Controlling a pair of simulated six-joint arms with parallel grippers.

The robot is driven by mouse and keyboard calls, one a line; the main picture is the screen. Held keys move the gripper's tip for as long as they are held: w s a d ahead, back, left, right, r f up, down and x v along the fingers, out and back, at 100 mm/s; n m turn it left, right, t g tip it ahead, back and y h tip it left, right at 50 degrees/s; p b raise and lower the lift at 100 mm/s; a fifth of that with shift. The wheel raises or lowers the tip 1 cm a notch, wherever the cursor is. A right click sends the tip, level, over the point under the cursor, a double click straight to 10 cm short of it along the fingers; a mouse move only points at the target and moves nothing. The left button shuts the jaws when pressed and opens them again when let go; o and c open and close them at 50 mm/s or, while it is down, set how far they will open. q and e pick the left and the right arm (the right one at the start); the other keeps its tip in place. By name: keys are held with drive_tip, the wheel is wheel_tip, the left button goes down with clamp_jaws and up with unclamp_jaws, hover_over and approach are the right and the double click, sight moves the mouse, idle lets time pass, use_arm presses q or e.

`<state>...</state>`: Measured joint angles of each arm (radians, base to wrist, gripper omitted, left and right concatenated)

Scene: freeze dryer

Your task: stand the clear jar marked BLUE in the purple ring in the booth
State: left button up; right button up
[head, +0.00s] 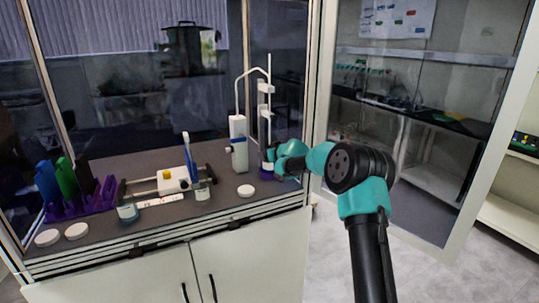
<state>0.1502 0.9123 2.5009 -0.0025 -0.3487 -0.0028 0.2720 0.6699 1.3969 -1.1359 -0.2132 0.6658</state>
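My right gripper (270,160) reaches in from the right, low over the booth worktop, at a small purple piece (266,173) that may be the purple ring. Its fingers are small and partly hidden, so I cannot tell whether they are open or hold a jar. Two small clear jars stand on the worktop: one (128,212) at the front left, and one (202,191) beside the blue upright tool. Their markings are too small to read, so I cannot tell which is marked BLUE. My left gripper is not in view.
A white stand (239,145) with a tall bent tube rises just left of my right gripper. A purple rack (80,205) with coloured pieces stands at the left. White lids (246,190) lie near the front edge. A glass door (410,130) stands open at the right.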

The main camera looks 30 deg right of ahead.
drive_tip(key=shift+f, duration=0.6)
drive_tip(key=o, duration=1.1)
drive_tip(key=shift+o, duration=0.2)
drive_tip(key=v, duration=1.7)
drive_tip(key=shift+s, duration=0.25)
